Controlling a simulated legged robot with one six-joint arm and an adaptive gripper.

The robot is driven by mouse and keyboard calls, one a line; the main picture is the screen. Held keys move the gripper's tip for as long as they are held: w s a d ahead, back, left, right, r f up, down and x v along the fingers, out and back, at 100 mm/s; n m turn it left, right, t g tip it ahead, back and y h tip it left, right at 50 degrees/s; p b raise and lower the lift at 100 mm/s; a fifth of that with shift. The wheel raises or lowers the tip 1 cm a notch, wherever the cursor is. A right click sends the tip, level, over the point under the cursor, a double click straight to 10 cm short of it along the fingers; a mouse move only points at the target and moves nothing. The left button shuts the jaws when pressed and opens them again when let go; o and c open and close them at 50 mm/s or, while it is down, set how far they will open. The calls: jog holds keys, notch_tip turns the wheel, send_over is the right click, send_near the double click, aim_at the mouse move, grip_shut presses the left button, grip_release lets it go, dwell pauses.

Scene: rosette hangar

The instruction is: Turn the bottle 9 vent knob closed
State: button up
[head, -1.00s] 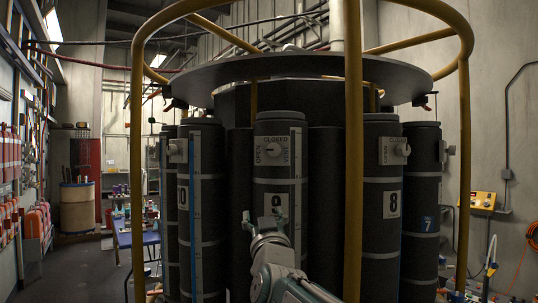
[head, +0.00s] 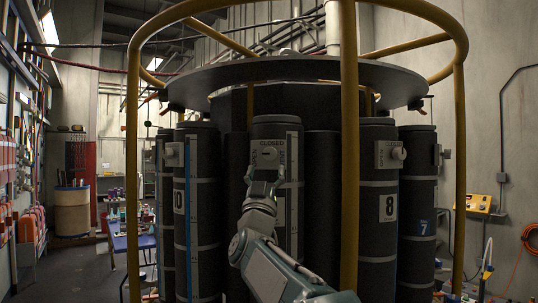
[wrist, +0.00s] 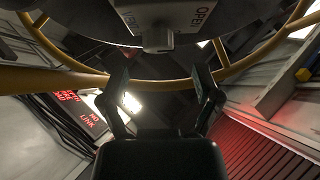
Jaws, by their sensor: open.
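Bottle 9 (head: 277,131) is the dark cylinder in the middle of the head view; my arm now covers its number. Its pale vent plate (head: 281,145) reads CLOSED at the top, OPEN on the left and VENT on the right. The small grey vent knob (head: 269,154) sits on that plate; which mark it points to is too small to tell. My gripper (head: 263,182) is open and empty, just below the knob. In the wrist view the knob (wrist: 158,38) stands beyond the spread fingertips of my gripper (wrist: 160,62), roughly centred between them, with no contact visible.
A yellow upright post (head: 349,180) stands right of my arm, part of a yellow frame around the bottles. Bottle 10 (head: 198,240) is on the left, and bottle 8 (head: 378,240) and bottle 7 (head: 417,240) on the right. A dark disc (head: 300,70) overhangs them.

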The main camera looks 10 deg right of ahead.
aim_at(269, 156)
jog(key=shift+x, duration=2.95)
jog(key=shift+s, duration=0.1)
grip_shut()
